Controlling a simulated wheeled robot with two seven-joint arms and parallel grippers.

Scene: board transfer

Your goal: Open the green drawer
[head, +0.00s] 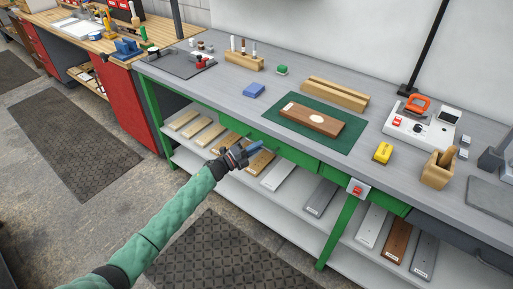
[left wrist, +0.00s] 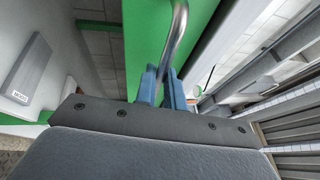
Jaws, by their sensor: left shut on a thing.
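The green drawer front (head: 292,154) is part of the green band under the grey workbench top in the head view. In the left wrist view the green front (left wrist: 143,35) stands upright, with a curved metal handle (left wrist: 178,38) on it. My left gripper (head: 256,149) reaches the front from the lower left. In the left wrist view its blue fingers (left wrist: 162,88) are shut on the handle's near end. In the head view the gripper hides the handle. I cannot tell whether the drawer stands out from the bench. My right gripper is not in view.
On the bench, a brown board (head: 312,119) lies on a green mat (head: 345,140). A blue block (head: 254,90) and a yellow device (head: 382,153) stand nearby. Boards lie on the lower shelf (head: 283,222). A small red-button box (head: 358,188) is on the green leg. The floor in front is clear.

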